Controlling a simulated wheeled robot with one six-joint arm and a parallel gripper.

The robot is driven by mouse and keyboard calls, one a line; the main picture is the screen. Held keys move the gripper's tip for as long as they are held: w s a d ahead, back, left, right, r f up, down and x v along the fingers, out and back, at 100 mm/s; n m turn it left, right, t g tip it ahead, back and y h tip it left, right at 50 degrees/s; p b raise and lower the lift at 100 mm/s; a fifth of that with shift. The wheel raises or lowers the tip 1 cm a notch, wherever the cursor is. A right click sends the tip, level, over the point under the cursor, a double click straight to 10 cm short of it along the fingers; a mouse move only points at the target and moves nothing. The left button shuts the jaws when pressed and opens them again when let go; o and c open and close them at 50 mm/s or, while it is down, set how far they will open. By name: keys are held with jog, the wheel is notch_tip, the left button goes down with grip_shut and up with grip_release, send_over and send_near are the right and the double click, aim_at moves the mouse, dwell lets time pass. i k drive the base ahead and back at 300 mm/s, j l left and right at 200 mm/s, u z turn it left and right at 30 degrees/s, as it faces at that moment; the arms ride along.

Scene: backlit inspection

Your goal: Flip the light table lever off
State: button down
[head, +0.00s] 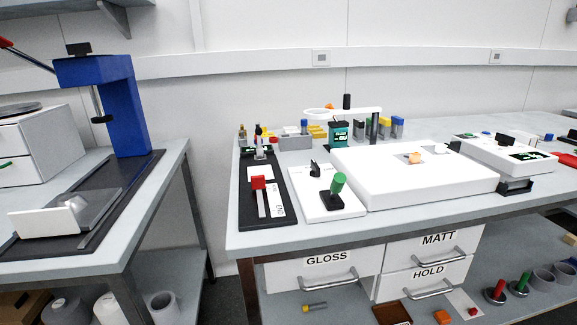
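The light table (378,192) is a broad white box on the right-hand grey bench, with a small orange piece (414,158) on its top. At its left lies a white plate (307,206). On the plate, a green-knobbed lever (338,184) rises from a black base and leans slightly to the right. A small black upright part (314,169) stands behind it on the same plate. Farther left, a red-headed slider or lever (259,183) sits on a black board. The pictures do not show which control belongs to the light table. My gripper is not in view.
A blue press (112,95) stands on the left bench, with a gap between the benches. Drawers marked GLOSS (321,268), MATT (427,252) and HOLD (428,280) hang under the right bench.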

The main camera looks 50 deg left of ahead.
aim_at(338, 180)
jog(key=k+j, duration=0.1)
jog(key=j, duration=0.4)
jog(key=k+j, duration=0.1)
jog(key=j, duration=0.35)
jog(key=k+j, duration=0.1)
jog(key=j, duration=0.4)
jog(key=k+j, duration=0.1)
jog(key=j, duration=0.35)
